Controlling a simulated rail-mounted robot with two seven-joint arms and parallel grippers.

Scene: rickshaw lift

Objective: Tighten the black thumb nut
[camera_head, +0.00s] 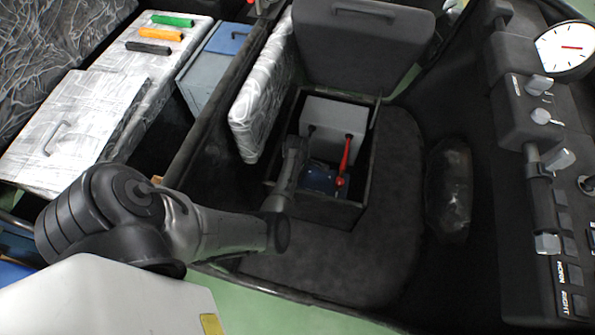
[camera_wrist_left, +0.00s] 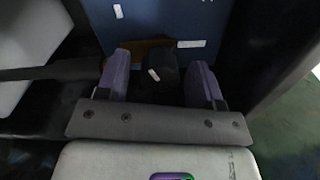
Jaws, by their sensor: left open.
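The black thumb nut (camera_wrist_left: 162,78) shows in the left wrist view, with a small white mark on it. It sits by a brown tab (camera_wrist_left: 138,48) in front of a dark blue surface (camera_wrist_left: 170,18). My left gripper (camera_wrist_left: 160,64) is open, its purple-lit fingers on either side of the nut with visible gaps. In the head view my left arm reaches into the open box under the seat, where a blue part (camera_head: 318,181) lies. I cannot make out the nut or my fingertips there. My right gripper is not in view.
The open box (camera_head: 327,214) has dark walls close around the arm. A grey unit (camera_head: 333,118) and a red cable (camera_head: 346,158) are inside. A black cable (camera_wrist_left: 50,72) runs left of the fingers. A raised seat panel (camera_head: 355,45) stands behind; a dashboard (camera_head: 520,130) is at right.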

